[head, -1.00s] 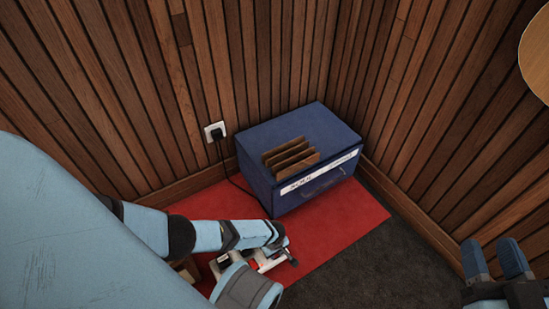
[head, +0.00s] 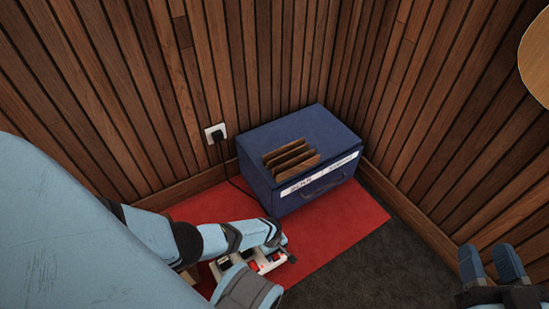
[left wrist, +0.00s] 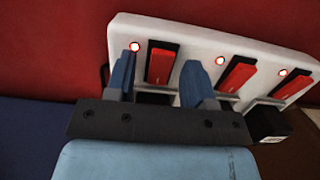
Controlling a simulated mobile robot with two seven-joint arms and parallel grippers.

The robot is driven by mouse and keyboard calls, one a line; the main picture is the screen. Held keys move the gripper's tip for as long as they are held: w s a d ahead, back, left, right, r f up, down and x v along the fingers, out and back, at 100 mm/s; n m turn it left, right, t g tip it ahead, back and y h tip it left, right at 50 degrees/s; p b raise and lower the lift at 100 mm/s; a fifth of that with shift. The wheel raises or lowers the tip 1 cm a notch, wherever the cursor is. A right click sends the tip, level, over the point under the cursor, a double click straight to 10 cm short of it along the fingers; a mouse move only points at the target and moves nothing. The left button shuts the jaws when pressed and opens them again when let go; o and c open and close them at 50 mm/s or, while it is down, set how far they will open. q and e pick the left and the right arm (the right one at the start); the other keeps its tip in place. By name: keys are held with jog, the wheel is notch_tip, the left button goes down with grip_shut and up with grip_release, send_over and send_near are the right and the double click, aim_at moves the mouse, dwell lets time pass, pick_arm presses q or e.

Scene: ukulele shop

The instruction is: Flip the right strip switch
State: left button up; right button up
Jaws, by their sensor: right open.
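The white power strip (head: 262,264) lies on the red mat at lower centre in the head view, partly hidden by my left arm. The left wrist view shows the strip (left wrist: 215,50) close up, with three red rocker switches in a row and a small lit lamp beside each. My left gripper (left wrist: 158,82) is open. Its fingers are apart, either side of the leftmost switch (left wrist: 161,63) in that view, at the end nearer the blue box; I cannot tell if they touch. My right gripper (head: 490,264) is open and empty at lower right, far from the strip.
A blue box (head: 300,160) with brown dividers and a white label stands on the red mat (head: 340,220) just behind the strip. A black plug sits in the wall socket (head: 215,133), its cord running behind the box. Slatted wood walls meet behind. Dark carpet lies clear at right.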

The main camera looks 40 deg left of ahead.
pick_arm(q)
notch_tip(320, 180, up, 2)
jog(key=shift+a+r+p, duration=0.15)
jog(key=shift+r+p, duration=0.05)
jog(key=shift+p, duration=0.85)
jog(key=r+p, duration=0.3)
jog(key=shift+w+a+r, duration=0.1)
jog(key=shift+a+r, duration=0.15)
jog(key=shift+r, duration=0.1)
notch_tip(320, 180, up, 8)
jog(key=a+p, duration=0.1)
jog(key=p, duration=0.4)
jog(key=shift+w+f, duration=0.2)
jog(key=shift+w, duration=0.05)
pick_arm(e)
notch_tip(320, 180, up, 7)
jog(key=s+a+m+t, duration=0.1)
jog(key=s+m, duration=0.1)
jog(key=m, duration=0.2)
jog(key=shift+s+h, duration=0.3)
jog(key=shift+s, duration=0.05)
pick_arm(q)
jog(key=shift+a, duration=0.1)
